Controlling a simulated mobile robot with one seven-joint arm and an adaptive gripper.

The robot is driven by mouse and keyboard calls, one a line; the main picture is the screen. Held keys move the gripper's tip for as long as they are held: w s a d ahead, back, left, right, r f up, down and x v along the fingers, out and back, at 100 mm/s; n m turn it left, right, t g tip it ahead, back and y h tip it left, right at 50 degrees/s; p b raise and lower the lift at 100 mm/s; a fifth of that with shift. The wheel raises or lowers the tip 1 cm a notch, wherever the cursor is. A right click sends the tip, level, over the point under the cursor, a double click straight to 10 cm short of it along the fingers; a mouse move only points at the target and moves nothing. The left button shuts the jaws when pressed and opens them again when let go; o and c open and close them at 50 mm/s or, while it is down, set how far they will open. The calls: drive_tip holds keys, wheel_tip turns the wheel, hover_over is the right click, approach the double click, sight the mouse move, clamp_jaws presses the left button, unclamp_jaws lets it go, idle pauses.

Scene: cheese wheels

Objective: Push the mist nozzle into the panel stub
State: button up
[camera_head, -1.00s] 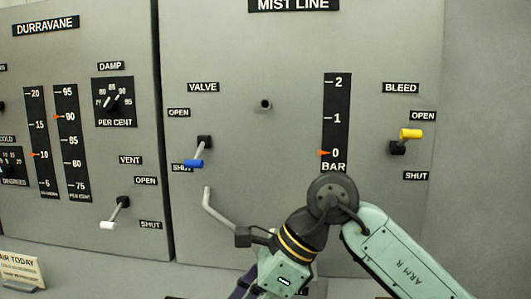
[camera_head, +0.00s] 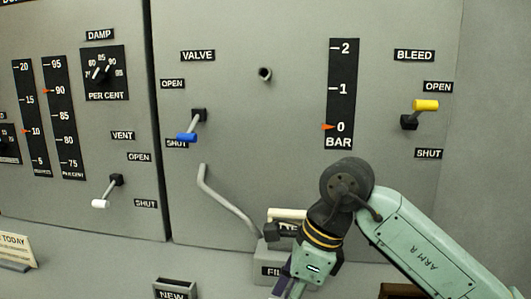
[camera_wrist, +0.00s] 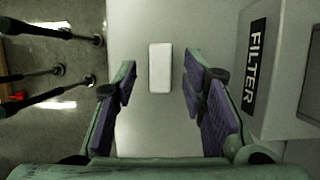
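The panel stub (camera_head: 264,74) is a small dark round fitting on the grey mist line panel, left of the bar scale. My gripper (camera_wrist: 160,82) is open, its purple-padded fingers apart with nothing between the pads. A white rounded block (camera_wrist: 160,68) lies on the grey surface below, seen in the gap between the fingers. I cannot tell whether it is the mist nozzle; no nozzle is clearly recognizable. In the head view my gripper hangs low, with its fingertips hidden at the bottom edge.
A bent grey pipe (camera_head: 228,203) runs down the panel. A box labelled FILTER (camera_wrist: 282,75) stands right of my fingers, and a cream bar (camera_head: 287,214) shows above it. The blue valve lever (camera_head: 187,137) and yellow bleed lever (camera_head: 425,105) stick out. A NEW box (camera_head: 175,288) is at the front.

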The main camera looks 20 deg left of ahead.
drive_tip(key=shift+b+x, duration=0.3)
drive_tip(key=shift+x, duration=0.5)
drive_tip(key=shift+r, duration=0.1)
drive_tip(key=shift+c, duration=0.3)
clamp_jaws()
